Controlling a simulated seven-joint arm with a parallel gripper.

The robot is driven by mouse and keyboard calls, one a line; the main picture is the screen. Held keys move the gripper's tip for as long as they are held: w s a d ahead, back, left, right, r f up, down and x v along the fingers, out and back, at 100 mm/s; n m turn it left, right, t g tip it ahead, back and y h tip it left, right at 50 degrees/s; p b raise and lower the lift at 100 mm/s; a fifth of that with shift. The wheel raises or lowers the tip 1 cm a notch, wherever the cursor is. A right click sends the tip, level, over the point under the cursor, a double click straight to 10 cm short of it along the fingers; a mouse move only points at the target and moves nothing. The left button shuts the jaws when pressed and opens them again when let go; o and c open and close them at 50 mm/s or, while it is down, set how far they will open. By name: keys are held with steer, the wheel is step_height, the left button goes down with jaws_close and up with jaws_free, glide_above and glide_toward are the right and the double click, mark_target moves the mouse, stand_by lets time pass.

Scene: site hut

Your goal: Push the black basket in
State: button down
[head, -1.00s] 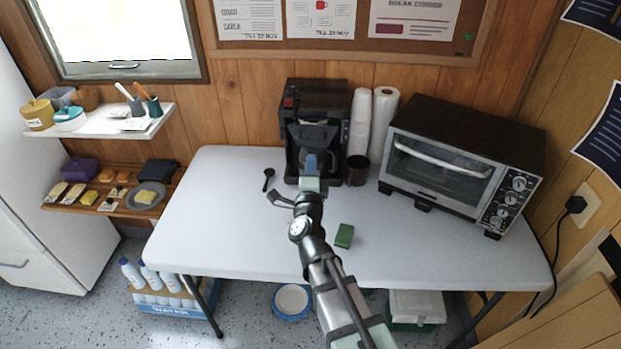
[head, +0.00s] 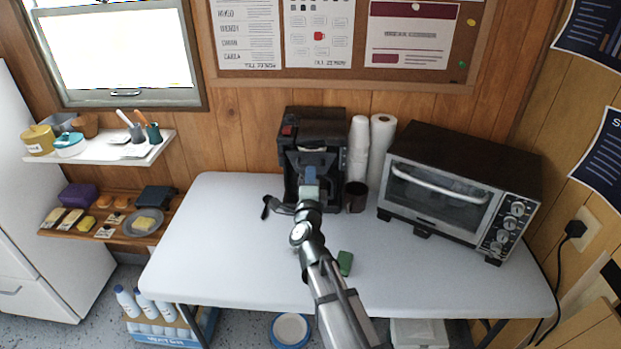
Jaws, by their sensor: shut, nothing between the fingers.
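The black coffee machine (head: 324,120) stands at the back of the white table. Its black basket (head: 328,160) is in the machine's front, dark against dark, so how far it sticks out is hard to tell. My gripper (head: 310,170) is shut and empty, directly in front of the basket and covering part of it. Its tips seem to be at or very near the basket front; I cannot tell if they touch.
Paper cups (head: 358,150), a paper roll (head: 380,150) and a dark mug (head: 356,196) stand right of the machine, beside the toaster oven (head: 440,195). A black scoop (head: 266,206) lies left, a green box (head: 345,263) in front. The table's left part is clear.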

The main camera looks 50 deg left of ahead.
mark_target(312, 159)
steer(key=x, duration=0.3)
steer(key=shift+w+a+f, duration=0.1)
steer(key=shift+f, duration=0.15)
steer(key=shift+w+a, duration=0.15)
steer(key=shift+r, duration=0.1)
